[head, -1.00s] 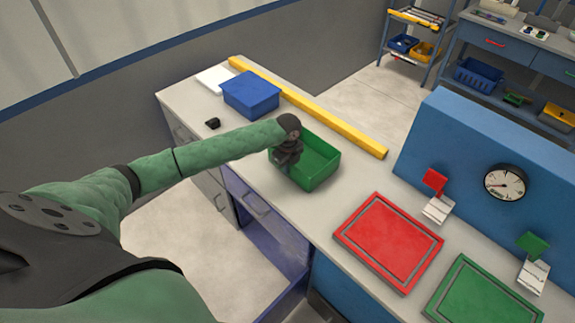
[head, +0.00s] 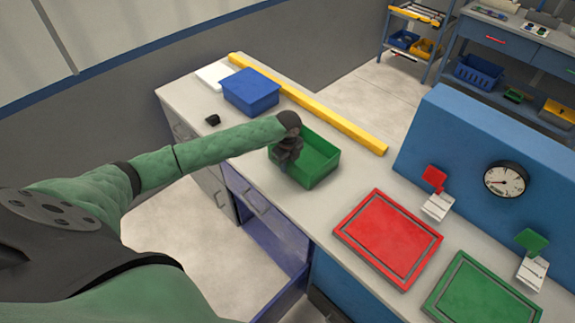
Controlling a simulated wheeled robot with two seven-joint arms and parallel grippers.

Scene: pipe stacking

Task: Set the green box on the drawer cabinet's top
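The green box (head: 318,161) is an open tray on the grey worktop of the drawer cabinet (head: 215,104). It stands on the surface or very close to it; I cannot tell if there is a gap. My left gripper (head: 284,160) is at the box's left wall, pointing down. Its fingers are dark and partly hidden by the wrist, so I cannot see whether they are closed on the wall. My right gripper is not in view.
A small black object (head: 212,120) is at left. A red panel (head: 388,239) and a green panel (head: 480,295) lie at right, before a blue block with a gauge (head: 506,180). A blue drawer (head: 270,240) stands open below.

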